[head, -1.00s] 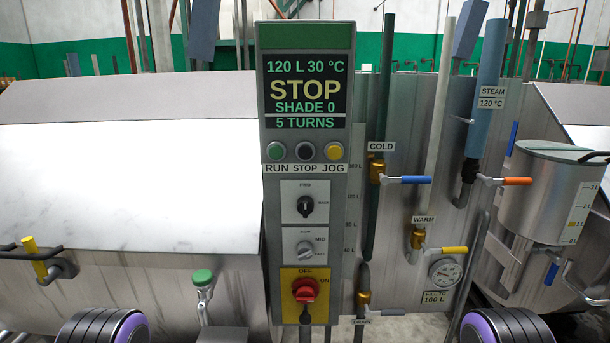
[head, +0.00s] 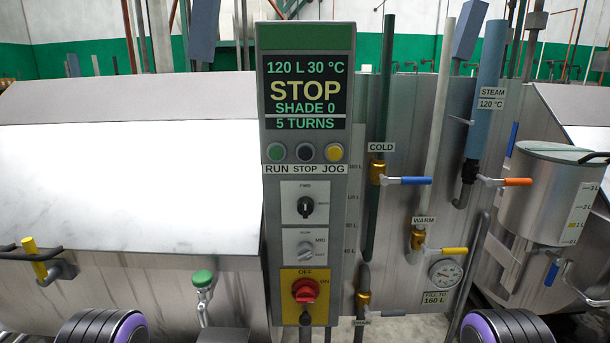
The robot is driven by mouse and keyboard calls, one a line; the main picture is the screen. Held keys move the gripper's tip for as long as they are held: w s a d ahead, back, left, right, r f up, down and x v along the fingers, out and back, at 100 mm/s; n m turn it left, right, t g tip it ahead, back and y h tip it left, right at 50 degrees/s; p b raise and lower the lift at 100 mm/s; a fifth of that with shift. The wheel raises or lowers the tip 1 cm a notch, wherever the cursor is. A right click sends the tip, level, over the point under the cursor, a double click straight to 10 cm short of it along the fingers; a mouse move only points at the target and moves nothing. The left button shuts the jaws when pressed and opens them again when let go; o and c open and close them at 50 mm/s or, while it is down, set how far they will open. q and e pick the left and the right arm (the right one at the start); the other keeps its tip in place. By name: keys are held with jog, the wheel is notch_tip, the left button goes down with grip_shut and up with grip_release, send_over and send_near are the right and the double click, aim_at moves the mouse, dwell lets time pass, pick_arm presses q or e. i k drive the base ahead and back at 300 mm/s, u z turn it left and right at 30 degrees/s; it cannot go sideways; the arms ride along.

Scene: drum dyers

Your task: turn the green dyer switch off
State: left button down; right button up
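The control panel (head: 354,75) has a green frame around its top, and its display (head: 308,90) reads 120 L 30 °C, STOP, SHADE 0, 5 TURNS. Low on the panel, a red rotary switch (head: 305,291) sits on a yellow plate (head: 289,312). OFF is printed above the switch and ON to its upper right. I cannot tell clearly which mark its handle points to. A small dark piece (head: 305,318) shows just below the switch. Neither gripper is in view.
RUN, STOP and JOG buttons (head: 305,151) and two selector knobs (head: 306,207) sit above the switch. Blue (head: 408,181), yellow (head: 454,251) and orange (head: 517,182) valve handles are to the right. A green-capped valve (head: 202,277) is at the left. A metal tank (head: 545,195) stands far right.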

aim_at(308, 291)
jog(key=u, duration=1.8)
jog(key=k, duration=0.95)
jog(key=z, duration=1.65)
jog(key=i, duration=0.5)
jog(key=z, duration=0.1)
